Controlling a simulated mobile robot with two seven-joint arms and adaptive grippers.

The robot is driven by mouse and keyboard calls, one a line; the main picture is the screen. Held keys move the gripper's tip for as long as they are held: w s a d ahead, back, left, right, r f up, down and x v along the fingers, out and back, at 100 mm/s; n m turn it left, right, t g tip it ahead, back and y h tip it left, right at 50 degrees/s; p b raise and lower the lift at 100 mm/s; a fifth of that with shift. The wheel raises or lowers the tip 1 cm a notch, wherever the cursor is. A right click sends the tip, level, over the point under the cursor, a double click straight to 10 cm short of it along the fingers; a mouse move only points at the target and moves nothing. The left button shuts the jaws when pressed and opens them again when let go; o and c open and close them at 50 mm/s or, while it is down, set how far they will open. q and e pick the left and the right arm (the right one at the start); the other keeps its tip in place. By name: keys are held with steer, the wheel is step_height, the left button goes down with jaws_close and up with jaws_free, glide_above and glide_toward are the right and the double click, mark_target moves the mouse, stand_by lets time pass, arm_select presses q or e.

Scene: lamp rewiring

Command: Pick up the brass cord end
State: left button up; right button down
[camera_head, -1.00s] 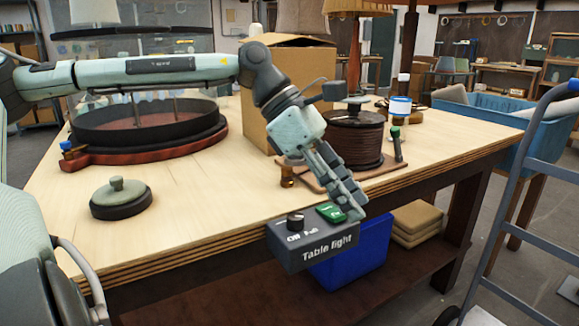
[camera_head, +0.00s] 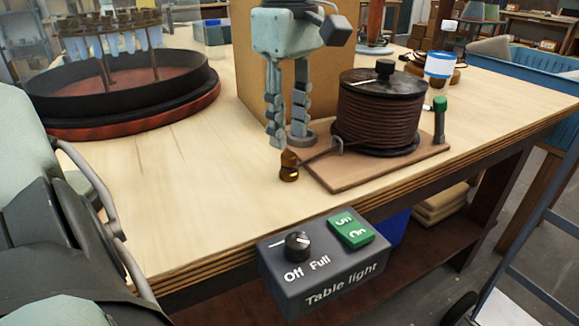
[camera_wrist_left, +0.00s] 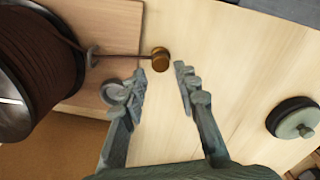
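The brass cord end (camera_head: 289,166) is a small brass-coloured piece at the end of a brown cord. It rests by the left corner of the wooden board under the cord spool (camera_head: 380,110). In the left wrist view the brass cord end (camera_wrist_left: 160,60) lies just beyond the fingertips, between their lines. My left gripper (camera_head: 286,140) points down just behind it, fingers apart and nothing between them. The open fingers also show in the left wrist view (camera_wrist_left: 160,75). My right gripper is not in view.
The table-light control box (camera_head: 320,262) is on the table's front edge. A cardboard box (camera_head: 325,88) stands behind the gripper. A round dark-rimmed tray (camera_head: 120,112) is at the left. A lidded dark disc (camera_wrist_left: 294,118) lies right in the wrist view. Bare tabletop (camera_head: 190,190) lies left of the cord end.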

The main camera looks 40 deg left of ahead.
mark_target(286, 153)
arm_select(q)
step_height(286, 153, down, 6)
steer(key=shift+s+a+r, duration=0.1)
steer(key=shift+a+r, duration=0.05)
jaws_close()
